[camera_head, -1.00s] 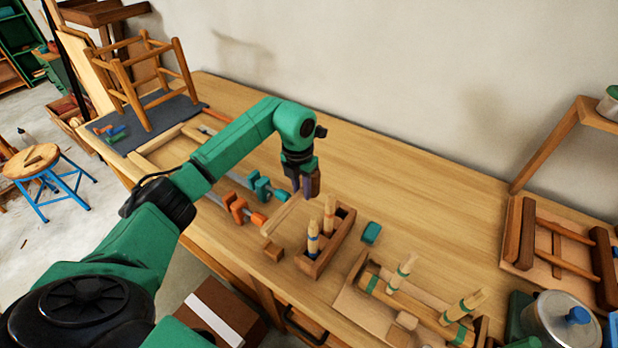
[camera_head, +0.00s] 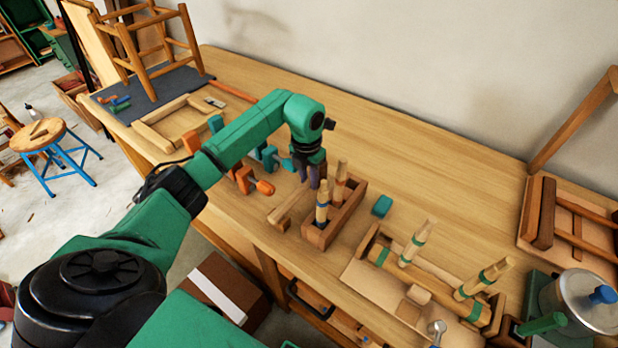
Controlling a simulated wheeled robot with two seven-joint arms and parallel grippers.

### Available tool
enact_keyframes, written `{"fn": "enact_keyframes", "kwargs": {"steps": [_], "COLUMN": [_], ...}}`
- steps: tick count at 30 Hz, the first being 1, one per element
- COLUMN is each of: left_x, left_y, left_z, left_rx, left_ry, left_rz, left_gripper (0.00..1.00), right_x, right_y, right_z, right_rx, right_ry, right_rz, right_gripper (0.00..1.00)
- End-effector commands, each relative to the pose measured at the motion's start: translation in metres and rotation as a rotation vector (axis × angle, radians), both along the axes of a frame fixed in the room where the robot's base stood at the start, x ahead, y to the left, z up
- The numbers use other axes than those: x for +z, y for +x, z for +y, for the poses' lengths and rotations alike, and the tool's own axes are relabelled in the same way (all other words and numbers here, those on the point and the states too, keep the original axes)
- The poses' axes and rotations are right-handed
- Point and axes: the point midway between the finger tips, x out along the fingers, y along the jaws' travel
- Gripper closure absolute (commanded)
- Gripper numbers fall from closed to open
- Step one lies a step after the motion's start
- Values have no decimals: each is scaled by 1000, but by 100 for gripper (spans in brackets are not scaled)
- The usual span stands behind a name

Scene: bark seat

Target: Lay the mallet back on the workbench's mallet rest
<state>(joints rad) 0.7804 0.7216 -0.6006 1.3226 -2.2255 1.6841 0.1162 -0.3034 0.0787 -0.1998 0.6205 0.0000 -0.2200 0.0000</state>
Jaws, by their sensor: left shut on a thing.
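My left gripper (camera_head: 308,178) is low over the bench, left of a wooden box with upright handles. It is shut on the mallet (camera_head: 288,207). A pale bar, which looks like the mallet's handle, extends from the fingertips toward the lower left. The mallet's head is mostly hidden by the fingers. A small wooden block (camera_head: 284,225), which looks like part of the mallet rest, shows just below the bar. I cannot tell whether the mallet touches it. My right gripper is not in view.
The wooden box (camera_head: 318,236) stands close to the right of the gripper. Orange clamps (camera_head: 247,181) lie to the left, a teal block (camera_head: 382,206) to the right. A tray with pegs (camera_head: 380,285) is at the front. The workbench (camera_head: 420,165) is clear toward the wall.

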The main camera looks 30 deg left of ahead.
Motion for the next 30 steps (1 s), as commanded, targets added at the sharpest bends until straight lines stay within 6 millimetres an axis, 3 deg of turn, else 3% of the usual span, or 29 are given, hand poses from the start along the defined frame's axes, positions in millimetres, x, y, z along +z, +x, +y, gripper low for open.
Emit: {"fn": "enact_keyframes", "kwargs": {"steps": [14, 15, 17, 26, 30], "left_x": [-4, -3, -3, -4, 5], "left_y": [1, 0, 0, 0, 0], "left_z": [0, 0, 0, 0, 0], "left_rx": [0, 0, 0, 0, 0], "left_ry": [-1, -1, -1, 0, 0], "left_rz": [-2, -2, -2, 1, -3], "left_gripper": [100, 61, 38, 38, 38], "right_x": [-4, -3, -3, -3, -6], "right_y": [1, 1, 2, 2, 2], "right_z": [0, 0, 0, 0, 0], "right_rx": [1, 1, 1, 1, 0], "right_ry": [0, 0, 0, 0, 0], "right_rz": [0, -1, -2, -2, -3], "right_gripper": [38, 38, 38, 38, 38]}}
